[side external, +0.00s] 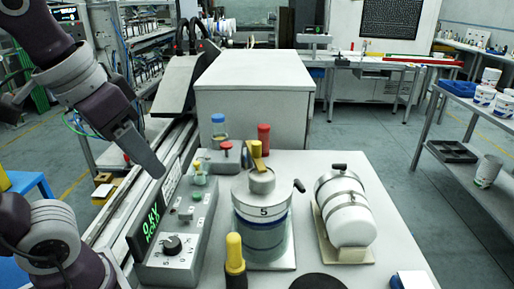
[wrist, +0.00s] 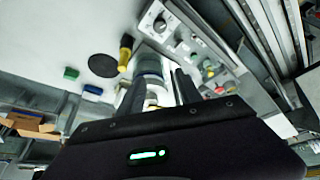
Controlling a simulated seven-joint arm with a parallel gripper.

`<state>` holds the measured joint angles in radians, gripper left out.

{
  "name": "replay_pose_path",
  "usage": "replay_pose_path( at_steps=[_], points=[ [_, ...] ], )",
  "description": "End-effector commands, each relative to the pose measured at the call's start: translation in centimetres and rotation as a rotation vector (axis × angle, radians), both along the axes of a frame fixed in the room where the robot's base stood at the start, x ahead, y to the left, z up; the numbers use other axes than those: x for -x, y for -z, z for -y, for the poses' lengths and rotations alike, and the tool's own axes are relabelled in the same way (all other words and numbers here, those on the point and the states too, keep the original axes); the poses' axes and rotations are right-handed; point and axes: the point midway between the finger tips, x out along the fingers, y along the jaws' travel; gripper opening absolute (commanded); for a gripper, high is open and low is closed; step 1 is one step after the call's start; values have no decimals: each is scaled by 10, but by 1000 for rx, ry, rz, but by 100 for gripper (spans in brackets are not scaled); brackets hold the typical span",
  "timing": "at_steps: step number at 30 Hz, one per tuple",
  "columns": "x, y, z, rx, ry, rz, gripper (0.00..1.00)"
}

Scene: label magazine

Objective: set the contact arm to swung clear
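A grey canister (side external: 262,232) marked "5" stands upright on a pale plate on the table. Its domed lid (side external: 261,181) carries a yellow piece (side external: 257,155) on top and a short lever with a black knob (side external: 299,186) at the right. I cannot tell for sure which of these is the contact arm, nor its setting. My gripper (side external: 157,170) is high at the left, apart from the canister. In the wrist view my gripper (wrist: 158,85) has its two dark fingers apart, with the canister (wrist: 149,66) seen beyond them; nothing is visibly held.
A control box (side external: 172,265) with a green display and a dial stands left of the canister. A strapped white cylinder (side external: 347,215) lies at the right. A yellow-topped handle (side external: 235,255) stands in front, near a black disc (side external: 318,283). A large grey box (side external: 253,105) is behind.

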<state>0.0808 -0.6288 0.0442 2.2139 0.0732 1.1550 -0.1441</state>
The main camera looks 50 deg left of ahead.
Motion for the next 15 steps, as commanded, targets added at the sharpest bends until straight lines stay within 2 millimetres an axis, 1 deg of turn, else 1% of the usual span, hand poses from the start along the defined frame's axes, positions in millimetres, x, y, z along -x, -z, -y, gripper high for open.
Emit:
replay_pose_path(
  at_steps=[1,5,8,9,11,12,14,15],
  points=[
    [-11,1,-5,-4,-48,-62,41],
    [-44,7,-23,-76,-242,-194,41],
    [-77,15,-33,-208,-436,-251,41],
    [-93,18,-36,-283,-525,-251,41],
    [-119,22,-36,-421,-669,-206,41],
    [-137,24,-32,-520,-767,-138,41],
    [-163,23,-20,-663,-898,22,41],
    [-178,21,-7,-742,-971,161,41]
  ],
)
